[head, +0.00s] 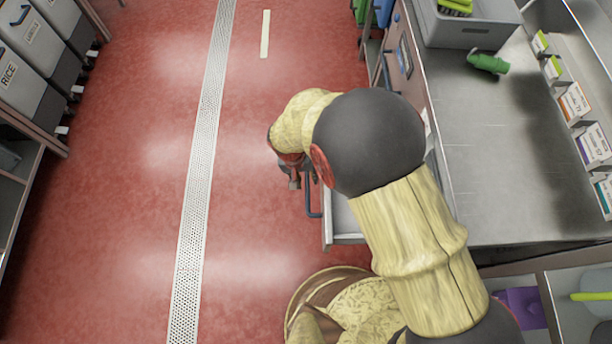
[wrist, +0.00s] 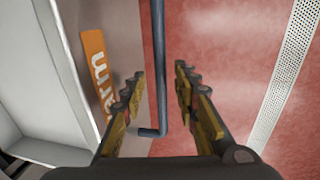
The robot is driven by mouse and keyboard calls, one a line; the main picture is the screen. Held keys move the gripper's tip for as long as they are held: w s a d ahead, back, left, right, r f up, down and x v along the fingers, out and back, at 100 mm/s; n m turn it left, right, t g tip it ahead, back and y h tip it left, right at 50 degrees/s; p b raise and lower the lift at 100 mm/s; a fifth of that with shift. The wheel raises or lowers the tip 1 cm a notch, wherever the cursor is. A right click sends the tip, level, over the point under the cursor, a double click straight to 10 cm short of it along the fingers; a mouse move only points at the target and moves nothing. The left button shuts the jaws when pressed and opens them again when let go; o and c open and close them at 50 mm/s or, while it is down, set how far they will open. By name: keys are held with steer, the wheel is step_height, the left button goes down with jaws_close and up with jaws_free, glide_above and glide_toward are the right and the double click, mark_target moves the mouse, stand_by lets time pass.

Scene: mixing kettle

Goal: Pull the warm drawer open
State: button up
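The warm drawer (head: 343,218) sticks out from under the counter in the head view, partly open, with my arm covering much of it. In the wrist view its front carries an orange label (wrist: 97,72) ending in "arm", and its pale open inside (wrist: 35,65) shows at left. Its dark bar handle (wrist: 157,60) also shows in the head view (head: 312,196). My gripper (wrist: 160,72) is open, its two fingers on either side of the handle in the wrist view, with a gap at the right finger. In the head view my gripper (head: 295,182) is beside the handle, mostly hidden.
A steel counter (head: 490,150) stands at right, with a grey bin (head: 468,30) and a green bottle (head: 488,63) on it. Red floor with a drain strip (head: 203,150) lies free at left. Storage bins (head: 25,75) stand at far left.

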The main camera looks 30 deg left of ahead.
step_height(320, 180, up, 12)
steer(key=s+a, duration=0.1)
steer(key=a, duration=0.1)
steer(key=shift+f, duration=0.15)
steer(key=shift+s, duration=0.1)
stand_by(0.5)
steer(key=d+r+m+t, duration=0.1)
steer(key=d+r+m, duration=0.1)
steer(key=d+r, duration=0.7)
steer(key=d+r+m+t+y, duration=0.1)
steer(key=d+r+m+t, duration=0.1)
steer(key=d+r, duration=0.8)
steer(key=d+r+m+t, duration=0.1)
steer(key=d+r, duration=0.9)
steer(key=d, duration=1.4)
steer(key=shift+s+m+y, duration=0.25)
steer(key=shift+m+y, duration=0.15)
steer(key=shift+m, duration=0.5)
